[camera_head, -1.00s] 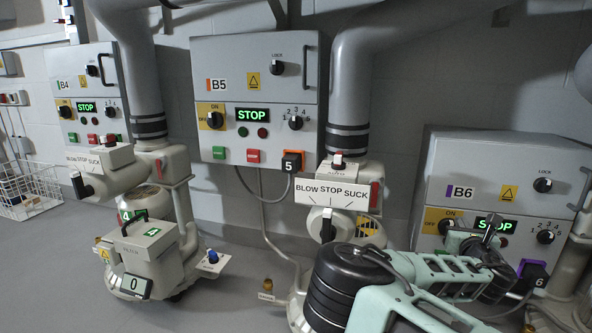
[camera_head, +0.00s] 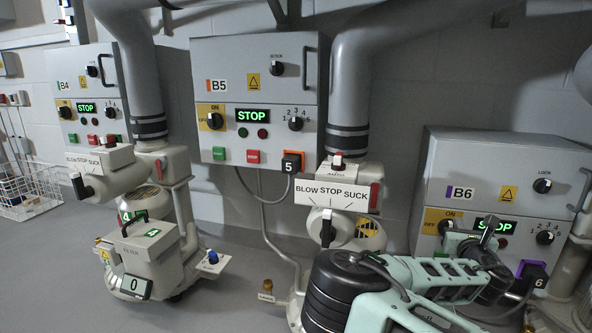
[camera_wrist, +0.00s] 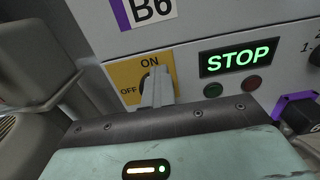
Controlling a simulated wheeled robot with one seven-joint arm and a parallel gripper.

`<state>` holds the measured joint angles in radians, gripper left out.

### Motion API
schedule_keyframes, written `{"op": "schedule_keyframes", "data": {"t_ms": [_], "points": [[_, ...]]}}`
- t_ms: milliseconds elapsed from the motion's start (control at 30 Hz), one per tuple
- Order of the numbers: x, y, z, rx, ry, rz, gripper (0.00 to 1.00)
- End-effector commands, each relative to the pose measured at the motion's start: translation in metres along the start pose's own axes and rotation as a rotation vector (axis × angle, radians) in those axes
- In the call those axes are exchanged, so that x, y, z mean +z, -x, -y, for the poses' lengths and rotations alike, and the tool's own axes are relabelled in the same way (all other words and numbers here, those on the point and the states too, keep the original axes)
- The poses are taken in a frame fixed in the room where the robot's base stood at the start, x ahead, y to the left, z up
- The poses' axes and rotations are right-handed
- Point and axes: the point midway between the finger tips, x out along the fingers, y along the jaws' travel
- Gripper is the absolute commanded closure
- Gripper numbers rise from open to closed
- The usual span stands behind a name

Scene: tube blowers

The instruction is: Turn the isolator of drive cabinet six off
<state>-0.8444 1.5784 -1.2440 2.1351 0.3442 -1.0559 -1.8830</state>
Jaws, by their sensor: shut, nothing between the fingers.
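Drive cabinet B6 (camera_head: 520,170) stands at the right in the head view, with a green STOP display (camera_head: 495,226). Its isolator (camera_head: 445,226) is a dark knob on a yellow plate marked ON and OFF, left of the display. The wrist view shows the yellow plate (camera_wrist: 127,76) close up. My gripper (camera_wrist: 158,86) is shut and empty, its fingers right at the isolator knob and covering much of it. I cannot tell whether they touch it. The knob's pointing direction is mostly hidden.
Cabinet B5 (camera_head: 265,75) and cabinet B4 (camera_head: 88,70) stand to the left, both showing STOP. A blower with a BLOW STOP SUCK plate (camera_head: 331,194) stands between B5 and B6.

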Motion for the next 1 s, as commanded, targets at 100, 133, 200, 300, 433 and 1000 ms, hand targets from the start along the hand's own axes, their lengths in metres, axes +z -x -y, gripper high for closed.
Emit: {"op": "schedule_keyframes", "data": {"t_ms": [100, 133, 200, 300, 433, 1000], "points": [[0.0, 0.0, -0.006, 0.007, 0.002, -0.004, 1.0], [0.0, 0.0, -0.007, 0.007, 0.002, -0.004, 1.0], [0.001, 0.0, -0.009, 0.007, 0.002, -0.004, 1.0], [0.001, 0.0, -0.011, 0.006, 0.002, -0.004, 1.0], [0.001, 0.0, -0.015, 0.007, 0.001, -0.003, 1.0], [-0.001, 0.0, -0.029, 0.005, 0.0, -0.001, 1.0]]}}
